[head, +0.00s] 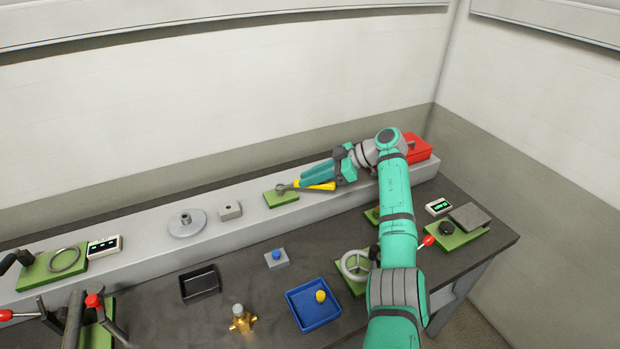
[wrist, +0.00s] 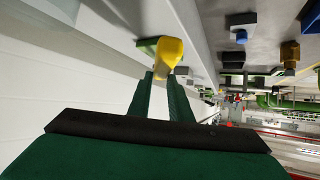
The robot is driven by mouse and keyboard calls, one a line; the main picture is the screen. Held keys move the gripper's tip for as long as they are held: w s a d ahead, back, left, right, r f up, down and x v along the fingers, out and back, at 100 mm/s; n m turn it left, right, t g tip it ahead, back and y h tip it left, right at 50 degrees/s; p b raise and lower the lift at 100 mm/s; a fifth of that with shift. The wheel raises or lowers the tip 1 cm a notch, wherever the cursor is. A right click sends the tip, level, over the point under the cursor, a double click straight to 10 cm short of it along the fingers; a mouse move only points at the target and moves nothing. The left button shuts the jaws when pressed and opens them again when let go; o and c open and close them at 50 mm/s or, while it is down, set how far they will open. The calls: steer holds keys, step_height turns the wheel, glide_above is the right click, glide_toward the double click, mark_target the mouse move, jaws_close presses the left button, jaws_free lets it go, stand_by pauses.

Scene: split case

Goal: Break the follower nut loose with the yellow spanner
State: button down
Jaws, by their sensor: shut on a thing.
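The yellow spanner (head: 318,186) lies along the raised grey ledge at the back, its grey head over a green plate (head: 284,200). Its yellow handle also shows in the wrist view (wrist: 169,50). My gripper (head: 305,179) reaches in from the right, low over the ledge, shut on the spanner's handle; its fingertips also show in the wrist view (wrist: 160,78). The grip itself is partly hidden by the fingers. A brass fitting (head: 241,322) with a pale top stands upright at the front of the dark bench, well away from the spanner. I cannot make out the follower nut clearly.
A blue tray (head: 314,322) with a yellow knob, a black tray (head: 199,284) and a small block with a blue button (head: 276,258) sit on the bench. A handwheel (head: 357,265) stands beside my arm. A grey flanged disc (head: 187,223) and a red box (head: 416,149) are on the ledge.

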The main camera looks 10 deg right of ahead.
steer(key=shift+r, duration=0.15)
steer(key=shift+r, duration=1.3)
